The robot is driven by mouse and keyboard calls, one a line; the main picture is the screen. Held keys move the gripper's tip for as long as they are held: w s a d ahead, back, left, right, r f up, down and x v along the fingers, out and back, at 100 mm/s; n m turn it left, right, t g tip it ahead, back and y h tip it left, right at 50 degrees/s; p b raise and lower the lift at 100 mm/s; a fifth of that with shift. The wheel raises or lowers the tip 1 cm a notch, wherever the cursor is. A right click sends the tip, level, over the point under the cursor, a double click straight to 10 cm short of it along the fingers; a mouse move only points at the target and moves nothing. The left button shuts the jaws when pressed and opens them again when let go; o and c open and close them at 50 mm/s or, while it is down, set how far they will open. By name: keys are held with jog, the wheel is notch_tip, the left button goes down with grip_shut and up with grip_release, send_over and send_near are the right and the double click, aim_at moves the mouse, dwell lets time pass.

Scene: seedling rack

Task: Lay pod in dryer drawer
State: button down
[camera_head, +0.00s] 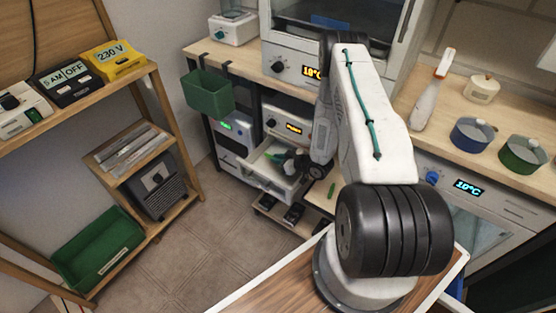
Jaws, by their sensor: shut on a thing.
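The dryer (295,127), with an orange display, stands under the bench in the middle. Its pale drawer (266,181) is pulled out below the display. My gripper (285,159) is over the drawer, small and dark against it. It is shut on a green pod (277,156), which shows at the fingertips. The pod appears to be above or inside the drawer opening; I cannot tell whether it touches the drawer floor. My wrist and forearm hide the right side of this area. Another small green pod-like thing (331,190) lies on a wooden surface right of my wrist.
A green bin (208,94) hangs at the bench's left edge, above and left of the drawer. A wooden shelf rack (150,72) with devices stands at the left. An oven-like unit (470,190) is at the right. The tiled floor (190,235) between is clear.

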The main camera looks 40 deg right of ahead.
jog(key=shift+f, duration=0.25)
jog(key=shift+f, duration=0.55)
jog(key=c, duration=1.4)
grip_release()
jog(key=shift+o, duration=0.2)
